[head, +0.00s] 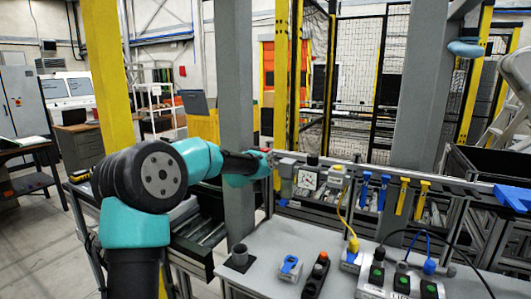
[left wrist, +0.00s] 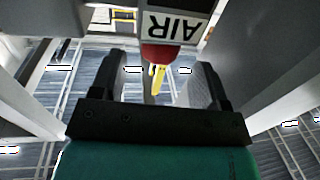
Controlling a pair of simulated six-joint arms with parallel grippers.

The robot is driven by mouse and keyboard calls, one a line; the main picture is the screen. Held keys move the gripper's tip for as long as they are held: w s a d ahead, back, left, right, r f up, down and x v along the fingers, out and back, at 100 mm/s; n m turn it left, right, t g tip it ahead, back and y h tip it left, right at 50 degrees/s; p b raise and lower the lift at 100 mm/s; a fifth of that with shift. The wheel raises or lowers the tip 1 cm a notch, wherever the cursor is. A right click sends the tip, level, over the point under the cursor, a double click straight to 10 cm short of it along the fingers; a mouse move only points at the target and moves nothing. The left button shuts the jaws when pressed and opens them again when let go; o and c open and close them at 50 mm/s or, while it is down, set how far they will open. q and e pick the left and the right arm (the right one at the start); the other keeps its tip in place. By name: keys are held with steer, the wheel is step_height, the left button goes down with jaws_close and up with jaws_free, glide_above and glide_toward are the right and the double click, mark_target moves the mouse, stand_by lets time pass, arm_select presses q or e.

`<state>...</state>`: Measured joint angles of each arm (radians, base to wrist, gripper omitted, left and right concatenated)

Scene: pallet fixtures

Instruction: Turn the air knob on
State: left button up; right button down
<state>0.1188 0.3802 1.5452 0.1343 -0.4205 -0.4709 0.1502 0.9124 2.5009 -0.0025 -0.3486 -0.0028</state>
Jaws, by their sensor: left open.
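In the left wrist view, a white label reading AIR (left wrist: 178,24) appears upside down at the top. Just below it is a round red knob part (left wrist: 158,54) with a yellow piece (left wrist: 157,76). My left gripper (left wrist: 160,68) is open, with one black finger on each side of the red and yellow parts. Gaps show on both sides, so the fingers look apart from them. In the head view my left gripper (head: 268,160) reaches the rail beside the grey post; its fingers and the knob are too small to make out. My right gripper is out of view.
A grey upright post (head: 236,90) stands close beside my left arm. The grey table (head: 260,270) in front carries a blue-and-white device (head: 290,267), a black handheld control (head: 316,276) and boxes with yellow and blue plugs. Blue and yellow clips (head: 403,196) hang along the rail.

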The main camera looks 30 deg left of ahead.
mark_target(265, 149)
arm_select(q)
steer(key=shift+w+a, duration=0.25)
steer(key=shift+w, duration=0.95)
steer(key=shift+w+a, duration=0.2)
steer(key=shift+w, duration=1)
steer(key=c, duration=0.9)
steer(key=shift+c, duration=0.2)
steer(key=shift+n+g+y, duration=0.7)
steer(key=shift+n+y, duration=0.8)
steer(key=shift+y, duration=0.7)
steer(key=o, duration=0.9)
steer(key=shift+o, duration=0.2)
steer(key=shift+s, duration=0.1)
steer(key=v, duration=1.7)
